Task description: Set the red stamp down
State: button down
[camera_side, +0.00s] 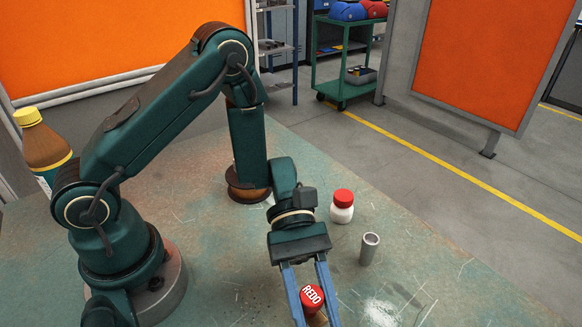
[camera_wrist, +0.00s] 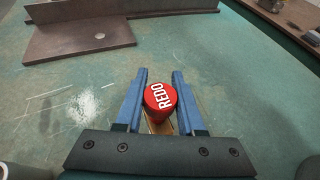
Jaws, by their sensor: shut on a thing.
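The red stamp (camera_side: 312,297) has a round red top with white "REDO" lettering. It is at the bottom of the side view, between the two blue fingers of my gripper (camera_side: 308,290). In the wrist view the red stamp (camera_wrist: 160,98) sits between the fingertips of my gripper (camera_wrist: 160,90), which is shut on it. A small tan part shows just below its red top. Its lower end is hidden, so I cannot tell whether it touches the green table (camera_wrist: 240,80).
A white jar with a red lid (camera_side: 342,206) and a metal tube (camera_side: 369,249) stand right of my gripper. A brown bottle with a yellow cap (camera_side: 43,148) is at the left. A brown metal angle piece (camera_wrist: 85,38) lies ahead in the wrist view. The table between is clear.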

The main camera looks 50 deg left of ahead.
jog(key=shift+f, duration=0.65)
jog(key=shift+f, duration=0.1)
jog(key=c, duration=0.5)
grip_release()
